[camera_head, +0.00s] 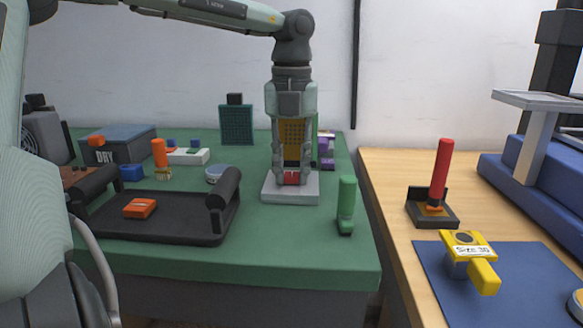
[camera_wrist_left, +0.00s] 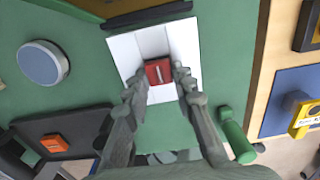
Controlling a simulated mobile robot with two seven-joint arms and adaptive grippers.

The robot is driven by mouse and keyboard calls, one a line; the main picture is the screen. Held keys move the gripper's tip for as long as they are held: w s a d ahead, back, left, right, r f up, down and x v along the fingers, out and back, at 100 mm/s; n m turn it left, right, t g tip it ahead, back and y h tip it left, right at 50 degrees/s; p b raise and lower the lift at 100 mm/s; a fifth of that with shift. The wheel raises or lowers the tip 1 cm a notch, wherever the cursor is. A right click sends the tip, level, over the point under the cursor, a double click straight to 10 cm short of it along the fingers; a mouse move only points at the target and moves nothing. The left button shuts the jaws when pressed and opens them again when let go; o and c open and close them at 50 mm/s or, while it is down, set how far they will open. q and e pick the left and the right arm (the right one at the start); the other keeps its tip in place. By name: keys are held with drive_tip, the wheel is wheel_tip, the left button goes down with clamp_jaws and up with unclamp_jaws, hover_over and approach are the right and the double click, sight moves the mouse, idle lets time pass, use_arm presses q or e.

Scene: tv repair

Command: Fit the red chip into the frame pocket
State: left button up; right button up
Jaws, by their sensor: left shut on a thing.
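My left gripper (camera_head: 291,178) points straight down over a pale grey block (camera_head: 273,195) on the green table. It is shut on the red chip (camera_head: 291,176), a small squarish piece low between the fingertips. In the left wrist view the red chip (camera_wrist_left: 158,71) sits between the two fingers, over the middle of the white block (camera_wrist_left: 124,48), which has a shallow channel across it. This block looks like the frame with the pocket. The chip's underside is hidden, so I cannot tell whether it touches the block or sits in it. My right gripper is not in view.
A black tray (camera_head: 185,225) with handles holds an orange block (camera_head: 140,208) at the left. A green cylinder tool (camera_head: 346,205) stands just right of the block. A dark panel (camera_head: 237,125) stands behind. The wooden table (camera_head: 395,180) holds a red-handled tool (camera_head: 440,175) and a yellow tool (camera_head: 470,262).

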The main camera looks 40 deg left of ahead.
use_arm(q)
drive_tip(key=shift+r, duration=0.1)
drive_tip(key=shift+r+p, duration=0.3)
idle(1.7)
drive_tip(key=shift+f+b, duration=0.5)
drive_tip(key=shift+b, duration=0.1)
drive_tip(key=shift+r, duration=0.2)
drive_tip(key=shift+r+p, duration=0.35)
drive_tip(key=shift+d, duration=0.1)
idle(1.6)
